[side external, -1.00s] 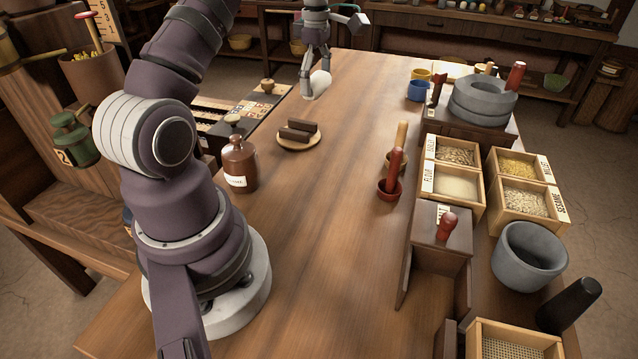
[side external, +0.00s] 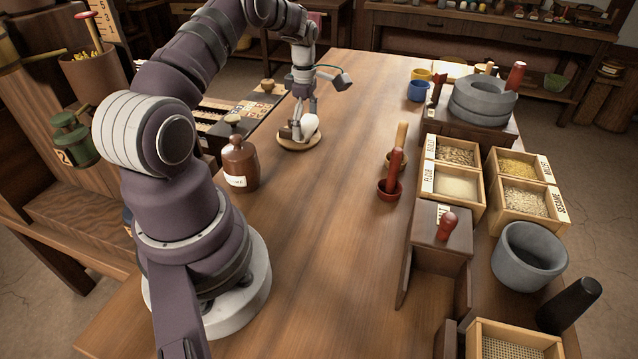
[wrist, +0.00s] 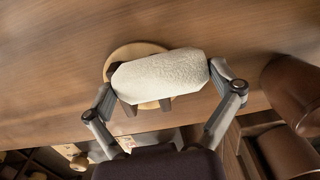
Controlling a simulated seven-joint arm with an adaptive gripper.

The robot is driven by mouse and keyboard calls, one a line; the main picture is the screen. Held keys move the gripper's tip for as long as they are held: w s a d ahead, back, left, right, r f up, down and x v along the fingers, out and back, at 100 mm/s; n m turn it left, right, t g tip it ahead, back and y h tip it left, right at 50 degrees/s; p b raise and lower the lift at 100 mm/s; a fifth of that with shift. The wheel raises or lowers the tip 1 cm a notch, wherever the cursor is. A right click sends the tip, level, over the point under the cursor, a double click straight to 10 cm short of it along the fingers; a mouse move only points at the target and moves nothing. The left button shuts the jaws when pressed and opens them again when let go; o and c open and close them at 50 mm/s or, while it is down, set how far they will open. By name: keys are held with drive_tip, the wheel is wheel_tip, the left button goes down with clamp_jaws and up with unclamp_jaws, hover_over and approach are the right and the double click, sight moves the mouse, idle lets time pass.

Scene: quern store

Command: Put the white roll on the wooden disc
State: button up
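The white roll (side external: 309,125) is between the fingers of my gripper (side external: 303,122), over the round wooden disc (side external: 297,147) on the table. In the wrist view the roll (wrist: 160,76) lies crosswise, with one finger against each end. My gripper is shut on it. The disc (wrist: 124,55) shows behind the roll, its left part uncovered. Dark brown blocks (wrist: 166,104) on the disc stick out from under the roll. I cannot tell whether the roll touches them or hangs just above.
A brown lidded jar (side external: 239,163) stands on the table nearer my base. A board with tiles (side external: 262,106) is to the left of the disc. The middle of the table is clear.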

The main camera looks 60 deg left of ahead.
sight(305, 120)
drive_tip(key=shift+o, duration=0.6)
drive_tip(key=shift+r, duration=0.1)
drive_tip(key=w+d+r+m+t, duration=0.1)
drive_tip(key=d+r+m, duration=0.2)
drive_tip(key=r, duration=0.5)
drive_tip(key=d+r+m, duration=0.2)
drive_tip(key=d+r, duration=0.1)
drive_tip(key=r, duration=0.6)
drive_tip(key=s+d+r+m+t+y, duration=0.1)
drive_tip(key=s+d+r+m, duration=0.1)
drive_tip(key=d+m, duration=0.4)
drive_tip(key=s+d+r+m+t, duration=0.1)
drive_tip(key=s+d+m+t, duration=0.1)
drive_tip(key=d+m, duration=0.4)
drive_tip(key=s+d+f+m+t+h, duration=0.1)
drive_tip(key=s+d+f+m, duration=0.2)
drive_tip(key=m, duration=0.7)
drive_tip(key=s+d, duration=0.2)
drive_tip(key=s, duration=0.1)
drive_tip(key=shift+s+d+t, duration=0.15)
drive_tip(key=shift+d+t, duration=0.15)
drive_tip(key=shift+d, duration=0.05)
